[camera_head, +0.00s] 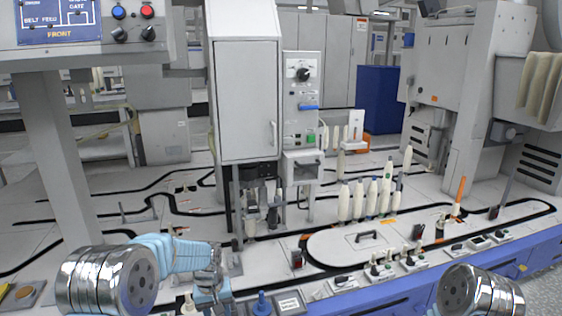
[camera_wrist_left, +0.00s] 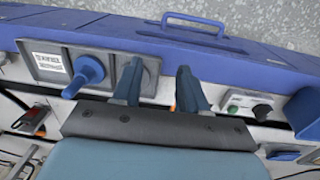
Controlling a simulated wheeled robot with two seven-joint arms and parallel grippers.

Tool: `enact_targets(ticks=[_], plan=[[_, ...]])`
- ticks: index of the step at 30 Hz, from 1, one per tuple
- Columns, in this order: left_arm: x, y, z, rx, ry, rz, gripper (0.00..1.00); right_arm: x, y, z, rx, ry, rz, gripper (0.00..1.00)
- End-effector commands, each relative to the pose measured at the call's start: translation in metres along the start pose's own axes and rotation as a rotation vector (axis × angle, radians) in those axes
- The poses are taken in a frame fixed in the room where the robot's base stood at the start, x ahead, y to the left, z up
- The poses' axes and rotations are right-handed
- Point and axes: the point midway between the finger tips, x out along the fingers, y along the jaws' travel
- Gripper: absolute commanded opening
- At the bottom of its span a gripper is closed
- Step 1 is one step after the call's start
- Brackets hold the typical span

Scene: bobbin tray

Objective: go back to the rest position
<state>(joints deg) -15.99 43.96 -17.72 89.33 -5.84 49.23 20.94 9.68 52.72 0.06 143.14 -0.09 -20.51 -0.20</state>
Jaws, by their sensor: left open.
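My left gripper (camera_head: 210,287) is low at the front edge of the machine table, left of centre in the head view. In the left wrist view its two blue fingers (camera_wrist_left: 160,88) stand apart with nothing held between them. A blue peg-like piece (camera_wrist_left: 88,70) is just left of the fingers, apart from them; it also shows in the head view (camera_head: 262,304). A labelled grey plate (camera_wrist_left: 50,63) lies beside it. Of my right arm only a silver link (camera_head: 480,292) shows at the bottom right; its gripper is out of view.
Several white bobbins (camera_head: 358,201) stand in a row on the table behind the oval track plate (camera_head: 330,246). A grey cabinet (camera_head: 247,100) rises behind my left gripper. A post (camera_head: 55,150) stands at the left. A blue handle (camera_wrist_left: 195,22) is on the front panel.

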Motion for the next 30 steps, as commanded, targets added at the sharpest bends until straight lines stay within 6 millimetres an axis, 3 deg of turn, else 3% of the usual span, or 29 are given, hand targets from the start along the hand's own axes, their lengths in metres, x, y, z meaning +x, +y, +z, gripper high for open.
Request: enact_targets(ticks=[5,8,11,13,15,19,23,30], plan=[[0.047,-0.007,0.030,0.029,-0.021,0.048,0.43,-0.010,-0.005,0.001,-0.002,-0.002,-0.002,0.43],[0.077,-0.010,0.058,0.048,-0.029,0.089,0.43,-0.016,-0.008,0.001,-0.004,-0.004,-0.003,0.43],[0.107,-0.014,0.099,0.065,-0.036,0.138,0.43,-0.023,-0.013,0.002,-0.006,-0.006,-0.005,0.43],[0.125,-0.017,0.137,0.073,-0.038,0.178,0.43,-0.030,-0.016,0.003,-0.007,-0.008,-0.007,0.43],[0.136,-0.018,0.179,0.079,-0.034,0.221,0.43,-0.036,-0.020,0.004,-0.009,-0.010,-0.008,0.43],[0.139,-0.020,0.240,0.084,-0.013,0.276,0.43,-0.044,-0.025,0.004,-0.012,-0.013,-0.011,0.43],[0.135,-0.020,0.266,0.086,0.005,0.298,0.43,-0.045,-0.026,0.005,-0.014,-0.014,-0.012,0.43],[0.136,-0.020,0.269,0.088,0.012,0.301,0.43,-0.044,-0.026,0.005,-0.014,-0.014,-0.012,0.43]])
